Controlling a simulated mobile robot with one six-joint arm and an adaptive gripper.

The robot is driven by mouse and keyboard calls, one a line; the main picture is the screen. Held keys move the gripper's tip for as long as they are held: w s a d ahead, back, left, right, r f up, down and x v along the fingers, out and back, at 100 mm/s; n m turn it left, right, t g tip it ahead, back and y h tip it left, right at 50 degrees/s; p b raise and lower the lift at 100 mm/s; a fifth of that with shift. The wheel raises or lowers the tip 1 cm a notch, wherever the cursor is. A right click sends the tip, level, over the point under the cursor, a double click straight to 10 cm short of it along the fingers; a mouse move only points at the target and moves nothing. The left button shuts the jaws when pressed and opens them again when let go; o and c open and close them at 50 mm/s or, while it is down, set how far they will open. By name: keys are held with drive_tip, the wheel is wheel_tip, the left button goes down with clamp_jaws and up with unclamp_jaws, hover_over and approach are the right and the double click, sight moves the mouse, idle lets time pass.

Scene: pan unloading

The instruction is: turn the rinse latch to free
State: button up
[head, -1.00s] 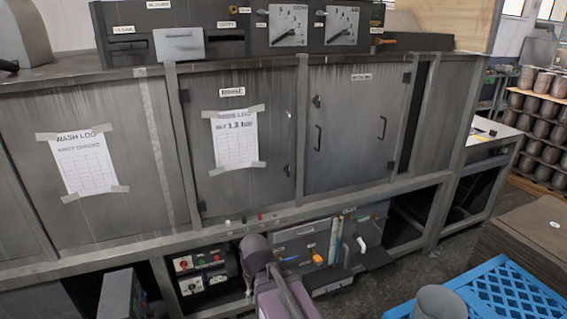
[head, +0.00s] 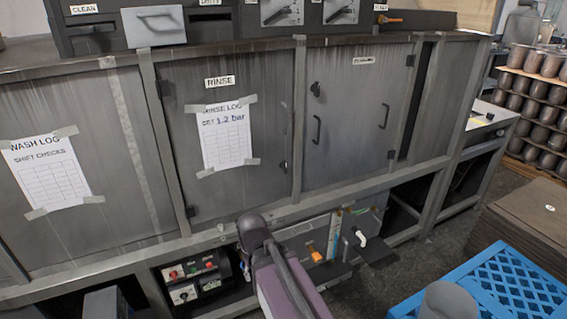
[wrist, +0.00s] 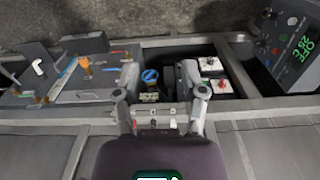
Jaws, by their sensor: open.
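The door labelled RINSE (head: 180,135) is closed in the head view, with a paper rinse log taped on it. A small dark latch (head: 283,165) sits low at its right edge, too small to tell its exact angle. My gripper (wrist: 160,76) is open and empty in the wrist view, its two fingers apart above the machine's lower front. The rinse latch does not show clearly between the fingers. In the head view my purple arm stands in front of the lower bay, below the rinse door, and my fingers are hidden.
The neighbouring door (head: 355,120) has a handle and its own dark latch (head: 315,88). Below are a panel with an orange handle (head: 316,253) and white lever (head: 360,238), and a button box (head: 188,272). A blue crate (head: 510,285) stands front right.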

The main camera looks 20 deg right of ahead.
drive_tip(key=shift+w, duration=0.1)
idle(0.3)
drive_tip(key=w+f+n+t+y+b, duration=0.2)
drive_tip(key=w+n+t+y+b, duration=0.15)
drive_tip(key=w, duration=0.75)
drive_tip(key=m+t+h+b, duration=0.3)
drive_tip(key=t+b, duration=0.6)
drive_tip(key=t, duration=0.6)
approach(286, 165)
drive_tip(key=s, duration=0.3)
drive_tip(key=shift+w+d+r+g, duration=0.1)
drive_tip(key=shift+r+g, duration=0.15)
drive_tip(key=shift+w, duration=0.1)
drive_tip(key=w, duration=1.3)
drive_tip(key=shift+w+a, duration=0.25)
drive_tip(key=shift+w, duration=0.05)
